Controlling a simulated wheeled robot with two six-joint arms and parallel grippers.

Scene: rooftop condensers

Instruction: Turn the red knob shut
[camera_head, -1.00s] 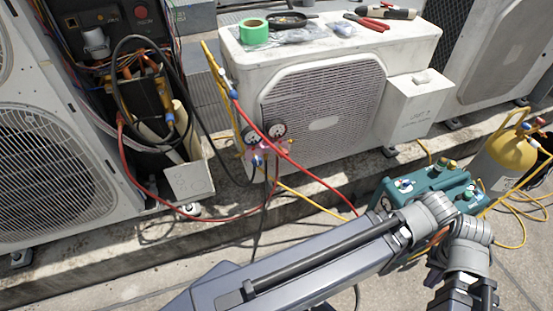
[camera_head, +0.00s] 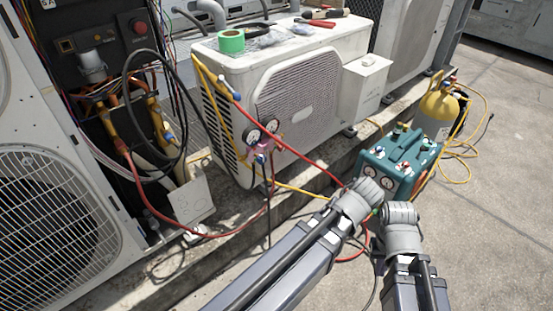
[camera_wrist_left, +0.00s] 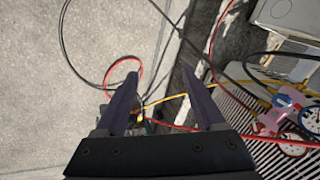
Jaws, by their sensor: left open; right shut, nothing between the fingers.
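The pink gauge manifold (camera_head: 268,141) with two dials hangs by the front of the middle white condenser in the head view. It also shows at the right of the left wrist view (camera_wrist_left: 268,121), with a blue knob (camera_wrist_left: 283,100).
Red, yellow and black hoses cross between the manifold, the open electrical unit and the teal recovery machine (camera_head: 399,161). A yellow-topped cylinder (camera_head: 437,108) stands behind it. Green tape (camera_head: 231,41) and tools lie on the middle condenser (camera_head: 330,38).

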